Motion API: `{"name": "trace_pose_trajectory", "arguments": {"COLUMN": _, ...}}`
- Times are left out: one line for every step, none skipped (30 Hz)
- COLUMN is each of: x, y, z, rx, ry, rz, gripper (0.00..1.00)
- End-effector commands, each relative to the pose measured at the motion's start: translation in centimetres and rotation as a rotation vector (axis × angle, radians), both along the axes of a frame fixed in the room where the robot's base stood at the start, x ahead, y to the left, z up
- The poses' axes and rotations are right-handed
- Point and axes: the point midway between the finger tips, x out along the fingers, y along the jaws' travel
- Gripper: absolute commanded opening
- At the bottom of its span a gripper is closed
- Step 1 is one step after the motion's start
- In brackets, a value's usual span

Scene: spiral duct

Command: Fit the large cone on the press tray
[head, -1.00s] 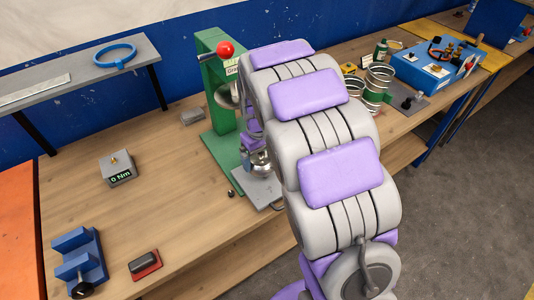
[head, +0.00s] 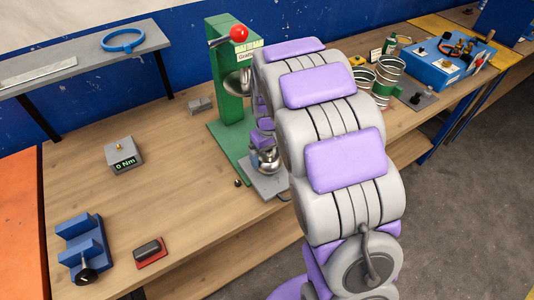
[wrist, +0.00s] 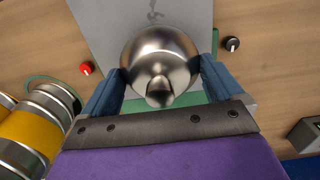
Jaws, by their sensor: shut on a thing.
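The large cone (wrist: 160,60) is a shiny, rounded metal piece held between the two blue fingers of my gripper (wrist: 160,80) in the wrist view. In the head view the cone (head: 266,160) shows below my purple gripper (head: 265,138), over the grey press tray (head: 270,185) at the foot of the green press. The tray (wrist: 130,20) is behind the cone in the wrist view, reaching to the top edge. I cannot tell whether the cone touches the tray. The cone's underside is hidden.
The green press (head: 228,120) with a red lever ball (head: 239,34) stands close behind my gripper. A red knob (wrist: 86,68) and a black knob (wrist: 232,43) flank the tray. Ducts (head: 386,80) stand right of my arm. The bench left of the press has free room.

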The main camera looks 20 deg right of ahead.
Motion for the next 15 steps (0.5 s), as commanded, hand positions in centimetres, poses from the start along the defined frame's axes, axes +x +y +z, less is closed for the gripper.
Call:
{"name": "trace_pose_trajectory", "arguments": {"x": 0.02, "y": -0.32, "z": 0.04, "rx": 0.003, "ry": -0.001, "rz": -0.003, "gripper": 0.44}}
{"name": "trace_pose_trajectory", "arguments": {"x": 0.02, "y": -0.41, "z": 0.04, "rx": 0.003, "ry": -0.001, "rz": -0.003, "gripper": 0.44}}
{"name": "trace_pose_trajectory", "arguments": {"x": 0.02, "y": -0.50, "z": 0.05, "rx": 0.004, "ry": -0.001, "rz": -0.002, "gripper": 0.44}}
{"name": "trace_pose_trajectory", "arguments": {"x": 0.00, "y": -0.52, "z": 0.05, "rx": 0.004, "ry": -0.001, "rz": -0.002, "gripper": 0.44}}
{"name": "trace_pose_trajectory", "arguments": {"x": 0.01, "y": -0.51, "z": 0.05, "rx": 0.003, "ry": -0.001, "rz": -0.002, "gripper": 0.44}}
{"name": "trace_pose_trajectory", "arguments": {"x": 0.00, "y": -0.46, "z": 0.04, "rx": 0.003, "ry": -0.001, "rz": -0.002, "gripper": 0.44}}
{"name": "trace_pose_trajectory", "arguments": {"x": 0.00, "y": -0.39, "z": 0.03, "rx": 0.001, "ry": -0.001, "rz": -0.002, "gripper": 0.44}}
{"name": "trace_pose_trajectory", "arguments": {"x": -0.01, "y": -0.31, "z": 0.02, "rx": 0.000, "ry": -0.001, "rz": -0.002, "gripper": 0.44}}
{"name": "trace_pose_trajectory", "arguments": {"x": -0.01, "y": -0.18, "z": 0.01, "rx": -0.002, "ry": -0.001, "rz": -0.002, "gripper": 0.44}}
{"name": "trace_pose_trajectory", "arguments": {"x": -0.02, "y": -0.19, "z": 0.00, "rx": -0.002, "ry": -0.001, "rz": -0.002, "gripper": 0.44}}
{"name": "trace_pose_trajectory", "arguments": {"x": -0.03, "y": -0.19, "z": -0.01, "rx": -0.003, "ry": 0.000, "rz": -0.002, "gripper": 0.44}}
{"name": "trace_pose_trajectory", "arguments": {"x": -0.04, "y": -0.15, "z": -0.03, "rx": -0.005, "ry": -0.001, "rz": -0.002, "gripper": 0.44}}
{"name": "trace_pose_trajectory", "arguments": {"x": -0.05, "y": -0.12, "z": -0.04, "rx": -0.006, "ry": -0.001, "rz": -0.001, "gripper": 0.44}}
{"name": "trace_pose_trajectory", "arguments": {"x": -0.06, "y": -0.11, "z": -0.05, "rx": -0.006, "ry": 0.000, "rz": -0.001, "gripper": 0.44}}
{"name": "trace_pose_trajectory", "arguments": {"x": -0.07, "y": -0.17, "z": -0.07, "rx": -0.007, "ry": 0.000, "rz": -0.001, "gripper": 0.44}}
